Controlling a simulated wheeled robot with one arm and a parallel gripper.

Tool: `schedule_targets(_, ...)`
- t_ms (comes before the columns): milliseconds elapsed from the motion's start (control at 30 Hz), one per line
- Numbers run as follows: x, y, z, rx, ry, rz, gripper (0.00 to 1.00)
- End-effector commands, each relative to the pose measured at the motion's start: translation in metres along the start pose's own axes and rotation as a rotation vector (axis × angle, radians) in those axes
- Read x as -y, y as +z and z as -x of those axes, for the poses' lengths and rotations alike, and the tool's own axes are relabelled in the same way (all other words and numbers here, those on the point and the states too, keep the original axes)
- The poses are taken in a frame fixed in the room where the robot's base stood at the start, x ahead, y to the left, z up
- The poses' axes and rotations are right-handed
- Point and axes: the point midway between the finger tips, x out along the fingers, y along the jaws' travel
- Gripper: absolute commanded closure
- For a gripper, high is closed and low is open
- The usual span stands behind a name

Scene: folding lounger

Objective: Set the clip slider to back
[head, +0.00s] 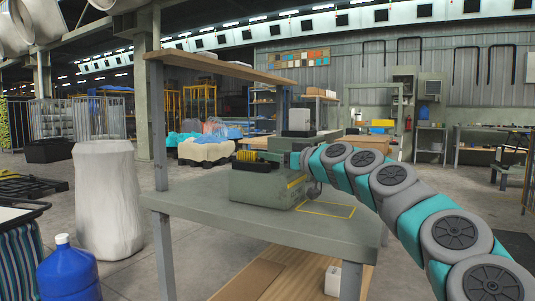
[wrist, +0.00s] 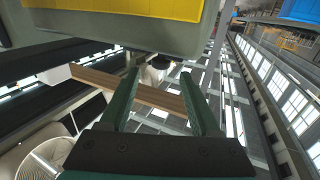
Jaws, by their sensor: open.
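My arm reaches in from the right in the head view, and its end is beside a grey-green machine (head: 262,187) on the workbench. My gripper (wrist: 160,72) is open in the wrist view, with its two dark green fingers apart and nothing held between them. A grey-green body with a yellow panel (wrist: 140,8) fills the top of the wrist view, close beyond the fingers. I cannot make out the clip slider in either view. Striped fabric (head: 20,252) on a dark frame shows at the lower left of the head view; I cannot tell if it is the lounger.
The workbench (head: 200,205) has an upper wooden shelf (head: 220,67) on posts. Its front top is mostly clear. A white sack-like column (head: 106,200) and a blue jug (head: 68,272) stand to its left. A small white box (head: 333,280) is below the bench.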

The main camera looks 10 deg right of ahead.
Motion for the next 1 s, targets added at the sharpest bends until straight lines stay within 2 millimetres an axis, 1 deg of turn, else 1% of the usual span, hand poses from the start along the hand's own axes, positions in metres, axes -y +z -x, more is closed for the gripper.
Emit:
schedule_targets(33, 0.002, 0.001, -0.009, 0.003, -0.002, 0.001, 0.36)
schedule_targets(100, 0.001, 0.002, -0.016, 0.003, -0.002, -0.001, 0.36)
schedule_targets(233, 0.0, 0.0, -0.024, 0.0, 0.0, -0.001, 0.36)
schedule_targets(400, 0.001, 0.0, -0.03, 0.0, -0.001, -0.001, 0.36)
schedule_targets(667, 0.001, 0.0, -0.03, 0.0, -0.001, -0.001, 0.36)
schedule_targets(1000, 0.001, 0.0, -0.03, 0.0, -0.001, -0.001, 0.75)
